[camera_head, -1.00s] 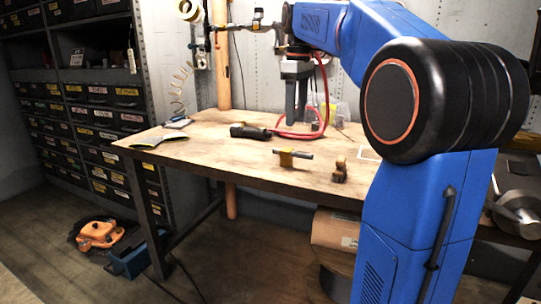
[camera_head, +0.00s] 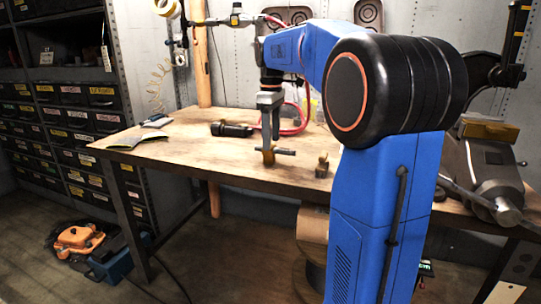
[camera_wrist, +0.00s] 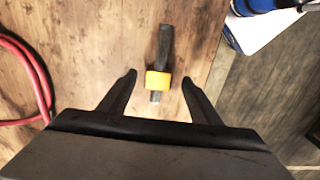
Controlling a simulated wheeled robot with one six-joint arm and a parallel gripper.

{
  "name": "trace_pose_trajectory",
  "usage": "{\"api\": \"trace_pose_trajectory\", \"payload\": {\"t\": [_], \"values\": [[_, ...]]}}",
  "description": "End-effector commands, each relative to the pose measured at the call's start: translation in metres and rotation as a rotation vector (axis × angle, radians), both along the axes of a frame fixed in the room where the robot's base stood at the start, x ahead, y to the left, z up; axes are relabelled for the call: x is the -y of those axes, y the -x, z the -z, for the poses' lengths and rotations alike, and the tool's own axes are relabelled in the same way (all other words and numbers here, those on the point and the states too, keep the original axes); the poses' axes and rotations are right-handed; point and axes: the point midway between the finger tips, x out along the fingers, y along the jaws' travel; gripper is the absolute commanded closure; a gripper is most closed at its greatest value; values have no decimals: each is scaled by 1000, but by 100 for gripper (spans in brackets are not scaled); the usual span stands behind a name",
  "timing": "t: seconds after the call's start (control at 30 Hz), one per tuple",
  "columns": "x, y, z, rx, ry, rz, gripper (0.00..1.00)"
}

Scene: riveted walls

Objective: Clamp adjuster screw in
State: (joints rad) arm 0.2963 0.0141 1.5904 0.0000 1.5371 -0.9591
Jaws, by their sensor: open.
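The adjuster screw, a dark rod with a yellow block around it (camera_head: 286,152), lies on the wooden workbench (camera_head: 190,141). In the wrist view the screw (camera_wrist: 165,42) lies lengthwise, its yellow block near the fingertips. My gripper (camera_head: 268,143) points down over it; its fingers hide part of the yellow block in the head view. In the wrist view my gripper (camera_wrist: 159,79) is open, one fingertip left and one right of the block, with gaps showing. A grey bench vise (camera_head: 492,178) stands at the right end of the bench.
A small brown object (camera_head: 322,167) stands right of the screw. A black flashlight-like cylinder (camera_head: 231,130) and a red hose (camera_head: 297,122) lie behind. A booklet (camera_head: 132,139) lies at the bench's left. The front left bench top is clear.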

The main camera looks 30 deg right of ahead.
Motion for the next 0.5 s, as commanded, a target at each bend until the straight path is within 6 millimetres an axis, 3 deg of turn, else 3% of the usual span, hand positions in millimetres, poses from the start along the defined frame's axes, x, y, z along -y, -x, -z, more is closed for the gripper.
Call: {"api": "trace_pose_trajectory", "payload": {"t": [0.27,0.5], "values": [[0,-1,18,-1,0,0,42],[-1,-4,50,-1,0,0,42]]}}
